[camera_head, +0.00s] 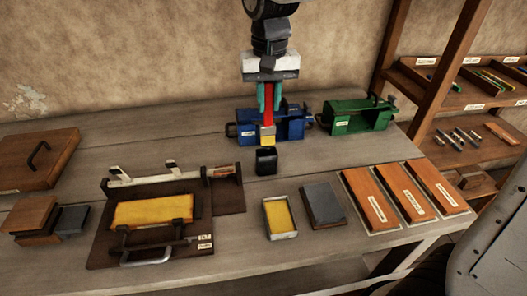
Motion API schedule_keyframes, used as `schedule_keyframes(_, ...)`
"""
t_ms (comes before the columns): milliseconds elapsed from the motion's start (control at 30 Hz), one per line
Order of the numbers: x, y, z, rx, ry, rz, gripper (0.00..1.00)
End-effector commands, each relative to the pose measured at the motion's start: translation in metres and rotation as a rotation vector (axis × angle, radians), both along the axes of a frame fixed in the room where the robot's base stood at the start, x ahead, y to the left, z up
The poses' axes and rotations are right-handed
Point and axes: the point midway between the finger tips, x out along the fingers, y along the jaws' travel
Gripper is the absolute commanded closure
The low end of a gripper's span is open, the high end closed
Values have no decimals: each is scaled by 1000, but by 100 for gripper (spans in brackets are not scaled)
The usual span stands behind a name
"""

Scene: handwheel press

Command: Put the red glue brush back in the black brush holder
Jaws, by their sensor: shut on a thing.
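The red glue brush (268,108) is held upright between the teal fingers of my gripper (269,98), with its yellow end (268,140) pointing down. My gripper is shut on the red upper part of the brush. The black brush holder (265,161) stands on the table just below the brush tip, with its opening up. The brush tip appears above the holder; I cannot tell whether it is exactly over the opening.
A blue device (294,126) stands close behind the brush, and a green one (358,115) to its right. A press with a yellow block (152,210) is front left. A yellow-filled tray (280,218), a grey block (323,204) and labelled wooden blocks (370,196) lie front right.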

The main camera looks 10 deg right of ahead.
Motion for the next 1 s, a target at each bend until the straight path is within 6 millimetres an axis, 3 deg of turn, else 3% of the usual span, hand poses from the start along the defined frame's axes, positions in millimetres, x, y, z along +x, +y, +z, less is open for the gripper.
schedule_keyframes(200, -2, 4, -41, -2, 6, 7, 100)
schedule_keyframes(633, -2, 4, -89, -2, 5, 7, 100)
schedule_keyframes(1000, -1, 3, -96, -1, 2, 5, 100)
